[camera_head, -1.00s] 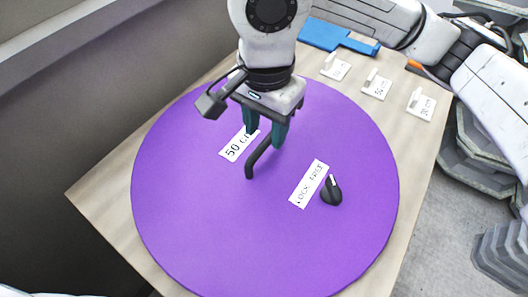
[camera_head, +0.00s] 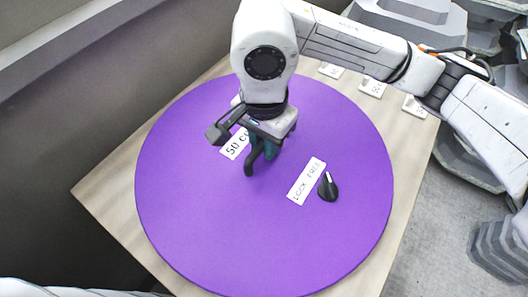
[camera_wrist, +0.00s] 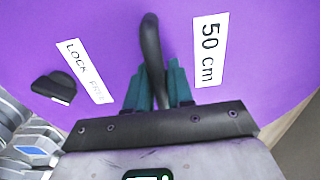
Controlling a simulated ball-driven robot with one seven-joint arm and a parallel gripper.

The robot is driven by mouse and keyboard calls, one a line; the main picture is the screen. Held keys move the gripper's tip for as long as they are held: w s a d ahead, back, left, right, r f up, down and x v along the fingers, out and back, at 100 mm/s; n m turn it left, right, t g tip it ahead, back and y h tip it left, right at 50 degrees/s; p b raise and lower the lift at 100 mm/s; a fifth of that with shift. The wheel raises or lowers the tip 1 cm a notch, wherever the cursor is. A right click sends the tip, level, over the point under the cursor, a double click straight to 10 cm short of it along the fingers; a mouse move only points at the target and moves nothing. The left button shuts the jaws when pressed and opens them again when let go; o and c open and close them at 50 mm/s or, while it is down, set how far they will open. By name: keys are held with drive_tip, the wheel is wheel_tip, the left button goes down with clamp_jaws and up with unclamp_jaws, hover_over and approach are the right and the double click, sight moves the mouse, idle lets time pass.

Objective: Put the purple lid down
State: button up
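The large round purple lid (camera_head: 215,220) lies over the wooden table top, and it also fills much of the wrist view (camera_wrist: 210,75). A bent black handle (camera_wrist: 150,45) rises from its surface. My gripper (camera_head: 264,150) is low over the lid. In the wrist view my gripper's green fingers (camera_wrist: 160,88) stand close on either side of the handle and appear shut on it. The lid bears a "50 cm" label (camera_wrist: 209,50), a "LOCK FREE" label (camera_wrist: 84,70) and a black knob (camera_wrist: 54,88). What lies under the lid is hidden.
The pale wooden table top (camera_head: 107,190) shows around the lid. Several small white tags (camera_head: 371,87) lie along its far right edge. Grey stacked moulds (camera_head: 500,250) stand on the floor at right. A dark grey wall or panel (camera_head: 90,130) is at left.

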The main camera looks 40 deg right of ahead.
clamp_jaws()
drive_tip(key=shift+r, duration=0.1)
idle(0.8)
